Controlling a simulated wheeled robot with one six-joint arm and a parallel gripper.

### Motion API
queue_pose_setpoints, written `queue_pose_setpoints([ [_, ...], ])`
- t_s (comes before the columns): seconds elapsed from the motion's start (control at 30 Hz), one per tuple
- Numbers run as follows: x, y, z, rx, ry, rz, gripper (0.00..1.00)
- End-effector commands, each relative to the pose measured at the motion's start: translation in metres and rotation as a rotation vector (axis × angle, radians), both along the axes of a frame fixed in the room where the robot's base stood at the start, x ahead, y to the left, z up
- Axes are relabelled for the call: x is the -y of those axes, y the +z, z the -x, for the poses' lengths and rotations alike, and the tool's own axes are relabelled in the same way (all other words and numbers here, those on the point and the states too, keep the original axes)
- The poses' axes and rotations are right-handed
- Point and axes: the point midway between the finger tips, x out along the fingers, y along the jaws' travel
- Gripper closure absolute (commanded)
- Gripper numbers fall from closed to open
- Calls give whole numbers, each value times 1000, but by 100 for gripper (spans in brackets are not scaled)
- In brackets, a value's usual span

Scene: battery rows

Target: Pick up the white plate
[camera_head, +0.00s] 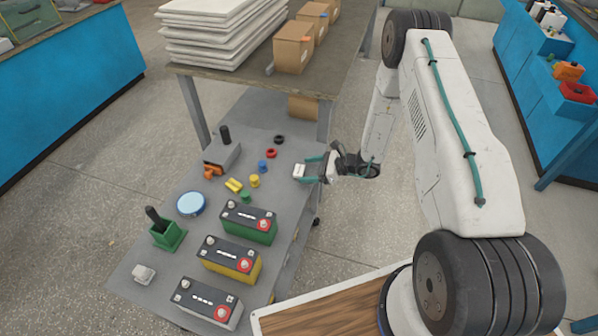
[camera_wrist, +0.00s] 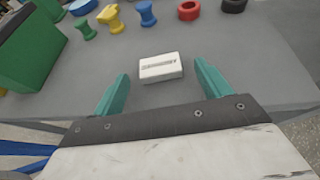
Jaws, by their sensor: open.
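A small white plate (camera_wrist: 160,67) with dark marks on its top lies on the grey bench near its right edge; it also shows in the head view (camera_head: 299,171). My gripper (camera_head: 310,170) is open, with its teal fingers pointing at the plate from the right. In the wrist view the plate appears between and slightly beyond the two fingertips, with a gap on each side. The gripper holds nothing. I cannot tell the exact height of the fingers above the bench.
Green, yellow and grey batteries (camera_head: 230,260) stand in a row at the front. Blue, yellow and green spools and red and black rings (camera_head: 271,153) lie close to the plate. A blue round lid (camera_head: 191,204), a green holder (camera_head: 167,236) and another small white piece (camera_head: 144,273) are on the left.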

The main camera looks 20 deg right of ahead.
Motion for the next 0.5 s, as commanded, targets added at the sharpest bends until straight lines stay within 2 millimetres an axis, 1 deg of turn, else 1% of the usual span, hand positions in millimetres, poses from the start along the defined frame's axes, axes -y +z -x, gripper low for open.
queue_pose_setpoints([
  [0.03,-7,-3,-3,0,3,0,24],
  [0.1,-11,-5,-5,0,1,0,24],
  [0.3,-11,-5,-6,0,0,0,24],
  [0.33,-11,-5,-6,0,0,0,29],
  [0.37,-11,-5,-6,0,0,0,38],
  [0.4,-11,-5,-6,0,0,0,49],
  [0.47,-11,-5,-6,0,0,0,65],
  [0.5,-11,-5,-6,0,0,0,71],
])
